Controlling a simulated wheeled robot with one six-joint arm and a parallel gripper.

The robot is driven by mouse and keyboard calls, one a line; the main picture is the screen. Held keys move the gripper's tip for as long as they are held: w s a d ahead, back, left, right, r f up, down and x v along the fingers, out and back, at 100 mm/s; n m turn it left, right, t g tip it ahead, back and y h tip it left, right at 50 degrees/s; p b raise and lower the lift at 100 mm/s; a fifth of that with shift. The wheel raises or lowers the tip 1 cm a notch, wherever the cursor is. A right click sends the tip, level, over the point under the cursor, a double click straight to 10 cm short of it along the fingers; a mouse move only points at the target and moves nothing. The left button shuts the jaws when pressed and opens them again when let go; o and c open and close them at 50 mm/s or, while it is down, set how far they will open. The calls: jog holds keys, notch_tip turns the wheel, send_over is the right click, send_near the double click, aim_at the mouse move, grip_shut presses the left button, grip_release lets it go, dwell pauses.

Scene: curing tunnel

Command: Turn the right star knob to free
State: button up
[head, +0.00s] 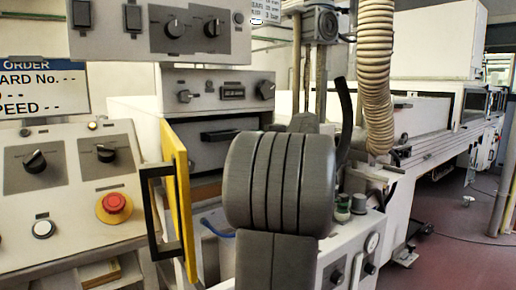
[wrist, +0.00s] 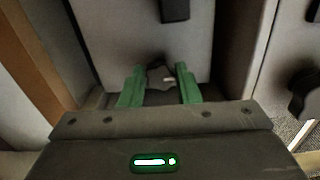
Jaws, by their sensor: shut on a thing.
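In the wrist view, my gripper (wrist: 160,88) has its two green fingers on either side of a dark star knob (wrist: 158,76) on a pale grey panel. The fingers are shut on the knob. A short white mark shows on the knob, pointing to the right in that view. The lower part of the knob is hidden behind the gripper's body. In the head view my own grey arm covers the middle, and my gripper and this knob are hidden. I cannot read any free marking beside the knob.
Another dark knob (wrist: 303,95) is at the right of the wrist view. In the head view, a yellow door (head: 178,195) with a black handle stands open left of my arm. A red emergency button (head: 114,207) and a ribbed hose (head: 376,75) flank the arm.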

jog(key=shift+n, duration=0.3)
jog(key=o, duration=1)
jog(key=shift+c, duration=0.2)
jog(key=shift+s, duration=0.1)
jog(key=v, duration=1.3)
jog(key=shift+s+d+p, duration=0.25)
jog(key=shift+p, duration=0.2)
jog(key=b+x, duration=0.1)
jog(key=x, duration=1.3)
